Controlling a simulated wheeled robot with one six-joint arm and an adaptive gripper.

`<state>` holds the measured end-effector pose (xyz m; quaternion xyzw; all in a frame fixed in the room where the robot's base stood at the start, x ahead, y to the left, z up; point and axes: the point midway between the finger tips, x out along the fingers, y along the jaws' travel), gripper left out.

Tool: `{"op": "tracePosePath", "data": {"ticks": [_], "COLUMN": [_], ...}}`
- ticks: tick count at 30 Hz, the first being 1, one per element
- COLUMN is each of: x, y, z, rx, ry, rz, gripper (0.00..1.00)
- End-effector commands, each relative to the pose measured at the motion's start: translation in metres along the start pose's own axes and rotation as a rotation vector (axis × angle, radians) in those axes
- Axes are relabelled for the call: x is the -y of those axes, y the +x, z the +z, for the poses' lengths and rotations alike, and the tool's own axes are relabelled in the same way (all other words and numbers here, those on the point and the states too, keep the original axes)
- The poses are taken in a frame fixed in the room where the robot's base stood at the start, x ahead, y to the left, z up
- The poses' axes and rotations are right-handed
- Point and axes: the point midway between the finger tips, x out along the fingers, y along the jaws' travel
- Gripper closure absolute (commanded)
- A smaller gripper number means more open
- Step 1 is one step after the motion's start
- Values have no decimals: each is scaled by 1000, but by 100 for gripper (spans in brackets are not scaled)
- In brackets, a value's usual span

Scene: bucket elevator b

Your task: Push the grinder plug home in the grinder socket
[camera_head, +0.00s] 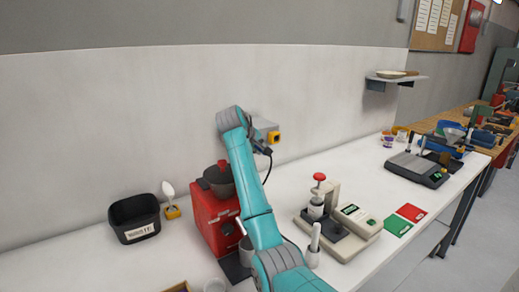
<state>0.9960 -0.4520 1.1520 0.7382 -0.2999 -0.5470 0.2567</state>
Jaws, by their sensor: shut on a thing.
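The grinder (213,214) is a red machine with a dark hopper, standing on the bench behind my teal arm. The grinder socket (273,137) shows as a yellow-orange outlet on a grey box on the wall. My gripper (262,149) is small, dark and partly hidden behind my arm, just below and left of the socket. It is shut on the grinder plug, which is too small and dark to make out clearly. A black cable (269,168) hangs from there towards the grinder. I cannot tell how far the plug is from the socket.
A black bin (134,218) and a yellow holder with a white scoop (170,200) stand at left. A press with a red knob (319,200) stands right of my arm, with red and green cards beyond.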

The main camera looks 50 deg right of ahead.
Motion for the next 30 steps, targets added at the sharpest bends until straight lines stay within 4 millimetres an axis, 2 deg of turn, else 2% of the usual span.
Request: {"op": "tracePosePath", "data": {"ticks": [26, 27, 30], "x": [0, 0, 0], "y": [7, 7, 7], "z": [-18, -18, -17], "rx": [0, -1, -1], "ry": [0, 0, 0], "rz": [0, 1, 0], "gripper": [100, 73, 51]}}
